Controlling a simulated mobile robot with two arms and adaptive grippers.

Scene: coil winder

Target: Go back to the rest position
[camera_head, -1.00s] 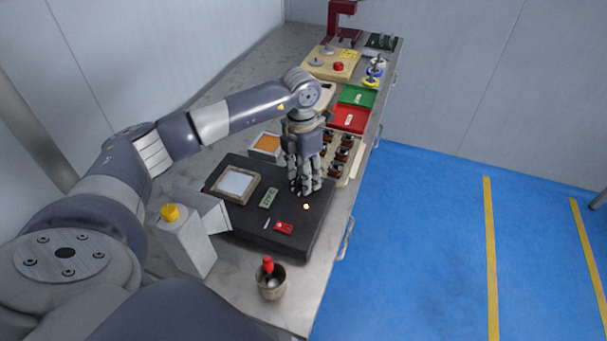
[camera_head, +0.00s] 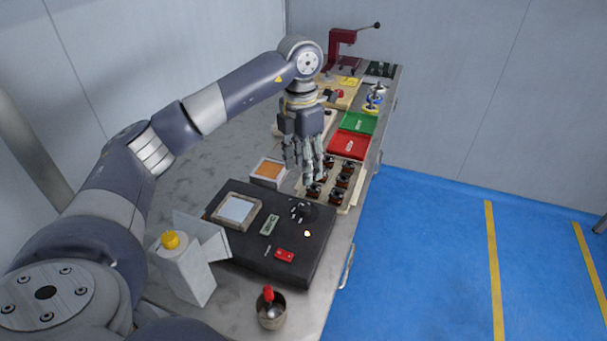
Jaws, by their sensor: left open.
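My left gripper (camera_head: 303,172) hangs fingers down at the end of my left arm. It is open and no object shows between its fingers. My right gripper is out of view.
A white bottle (camera_head: 185,270) and a cup (camera_head: 271,314) stand nearer. Red (camera_head: 349,146) and green (camera_head: 358,123) trays and a red press (camera_head: 338,45) lie farther back.

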